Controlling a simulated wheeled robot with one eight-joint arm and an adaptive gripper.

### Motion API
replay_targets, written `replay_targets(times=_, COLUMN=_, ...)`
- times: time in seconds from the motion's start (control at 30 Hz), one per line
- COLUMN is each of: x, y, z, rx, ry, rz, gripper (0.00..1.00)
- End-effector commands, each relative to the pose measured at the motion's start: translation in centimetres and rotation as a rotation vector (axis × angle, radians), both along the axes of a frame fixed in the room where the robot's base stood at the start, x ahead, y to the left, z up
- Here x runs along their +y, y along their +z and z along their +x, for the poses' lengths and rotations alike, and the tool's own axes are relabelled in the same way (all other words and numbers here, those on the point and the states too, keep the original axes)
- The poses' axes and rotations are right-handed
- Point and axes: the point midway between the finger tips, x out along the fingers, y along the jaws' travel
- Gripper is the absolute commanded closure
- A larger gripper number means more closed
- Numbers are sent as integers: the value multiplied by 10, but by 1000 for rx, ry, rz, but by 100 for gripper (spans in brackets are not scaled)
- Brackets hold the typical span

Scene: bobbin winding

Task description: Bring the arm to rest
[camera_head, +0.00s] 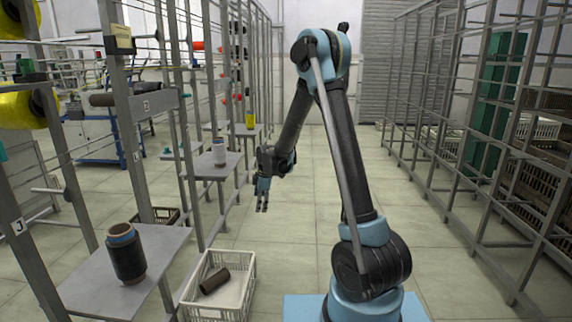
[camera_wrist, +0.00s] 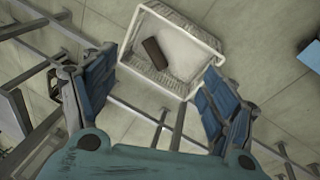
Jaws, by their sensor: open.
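My gripper (camera_head: 262,196) hangs from my raised, bent arm over the aisle, to the right of the left rack. Its fingers point down. In the wrist view my gripper (camera_wrist: 158,105) has its two blue-padded fingers spread wide apart, with nothing between them. The white crate shows beyond the fingertips, well below. My arm stands clear of the racks in the head view.
A white crate (camera_head: 245,262) on the floor holds a dark brown tube (camera_head: 214,281). A dark bobbin with a blue top (camera_head: 126,254) stands on the near left shelf (camera_head: 85,292). A white bobbin (camera_head: 219,151) stands farther back. Metal racks (camera_head: 480,120) line the right.

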Motion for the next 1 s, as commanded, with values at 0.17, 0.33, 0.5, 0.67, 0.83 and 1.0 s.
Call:
replay_targets(times=0.17, x=-39, y=41, z=-21, rx=20, ry=-138, rz=15, gripper=22)
replay_targets(times=0.33, x=-73, y=73, z=-43, rx=38, ry=-272, rz=29, gripper=22)
replay_targets(times=0.5, x=-106, y=100, z=-71, rx=55, ry=-404, rz=44, gripper=22)
replay_targets(times=0.67, x=-136, y=122, z=-99, rx=70, ry=-530, rz=58, gripper=22)
replay_targets(times=0.83, x=-166, y=139, z=-132, rx=85, ry=-664, rz=74, gripper=22)
replay_targets(times=1.0, x=-194, y=152, z=-168, rx=98, ry=-797, rz=89, gripper=22)
